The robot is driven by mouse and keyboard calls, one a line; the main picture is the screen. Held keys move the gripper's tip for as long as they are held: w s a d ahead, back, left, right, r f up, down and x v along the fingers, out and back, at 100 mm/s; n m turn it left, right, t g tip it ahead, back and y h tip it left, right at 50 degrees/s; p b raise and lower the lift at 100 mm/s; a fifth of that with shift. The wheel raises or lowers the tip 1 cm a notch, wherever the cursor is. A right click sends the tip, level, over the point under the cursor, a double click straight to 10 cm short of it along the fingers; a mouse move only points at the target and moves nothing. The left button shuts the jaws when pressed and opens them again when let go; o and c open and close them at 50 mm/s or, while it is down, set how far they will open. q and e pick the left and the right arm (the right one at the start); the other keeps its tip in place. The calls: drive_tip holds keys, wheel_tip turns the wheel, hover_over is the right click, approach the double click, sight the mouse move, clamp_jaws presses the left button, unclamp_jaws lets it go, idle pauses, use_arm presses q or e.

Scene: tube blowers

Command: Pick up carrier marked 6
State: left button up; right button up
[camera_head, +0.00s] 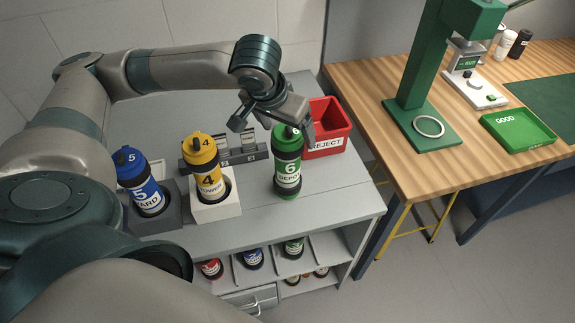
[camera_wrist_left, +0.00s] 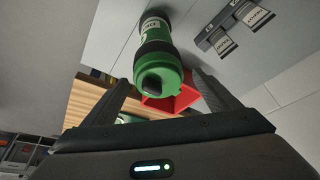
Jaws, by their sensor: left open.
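The carrier marked 6 (camera_head: 288,168) is a green and black cylinder standing upright on the grey bench, its label reading 6 and DEPOT. My left gripper (camera_head: 270,117) is open at its top, with one finger on either side of the upper end in the head view. In the left wrist view the green carrier (camera_wrist_left: 158,62) lies between and beyond the two open fingers (camera_wrist_left: 163,92). I cannot tell whether the fingers touch it. My right gripper is not in view.
A blue carrier 5 (camera_head: 142,183) and yellow carrier 4 (camera_head: 206,170) stand in holders to the left. The red REJECT bin (camera_head: 327,128) is close behind carrier 6 on the right. A wooden table (camera_head: 375,85) with a green press (camera_head: 415,90) and green GOOD tray (camera_head: 517,130) stands further right.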

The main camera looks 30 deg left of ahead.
sight(288, 165)
use_arm(q)
drive_tip(key=shift+f, duration=0.3)
drive_tip(key=p+x, duration=0.2)
drive_tip(key=x, duration=0.2)
drive_tip(key=shift+s, duration=0.2)
drive_tip(key=shift+w+f, duration=0.15)
drive_tip(key=shift+f, duration=0.2)
drive_tip(key=shift+c, duration=0.3)
drive_tip(key=shift+r, duration=0.1)
drive_tip(key=c, duration=1.6)
drive_tip(key=shift+c, duration=0.2)
